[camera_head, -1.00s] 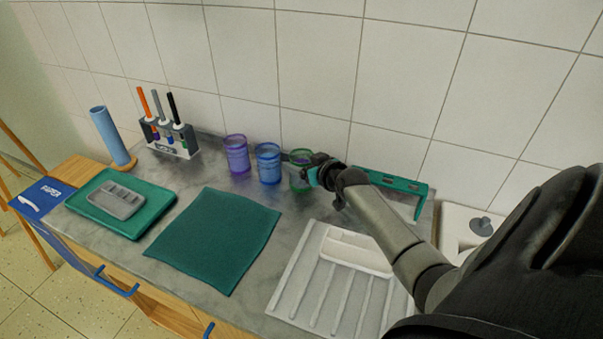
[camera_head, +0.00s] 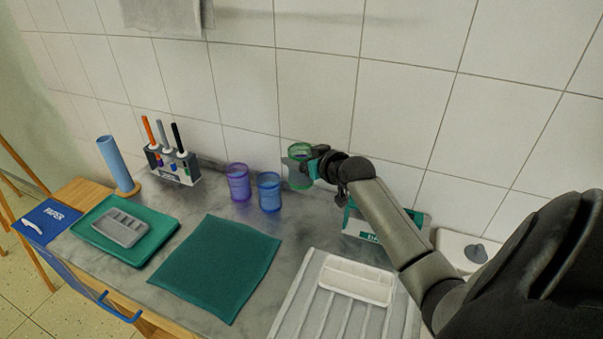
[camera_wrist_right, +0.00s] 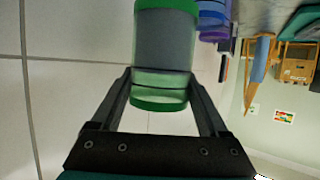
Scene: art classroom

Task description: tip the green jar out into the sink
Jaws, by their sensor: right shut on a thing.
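The green jar (camera_head: 299,168) is see-through with green rims and stands about upright in the air, above the counter and near the tiled wall. My right gripper (camera_head: 308,167) is shut on its side. The right wrist view shows the jar (camera_wrist_right: 163,50) between the two fingers (camera_wrist_right: 160,88), with greyish contents inside. The sink bowl is not clearly visible; a white basin edge (camera_head: 447,240) with a grey knob shows at the right, partly hidden by my arm. My left gripper is in no view.
A purple jar (camera_head: 238,182) and a blue jar (camera_head: 269,192) stand on the counter left of the held jar. A white ribbed drainboard (camera_head: 290,318) with a white tray (camera_head: 357,280) lies in front. A teal rack (camera_head: 352,223) stands behind my arm. A teal mat (camera_head: 215,266) lies left.

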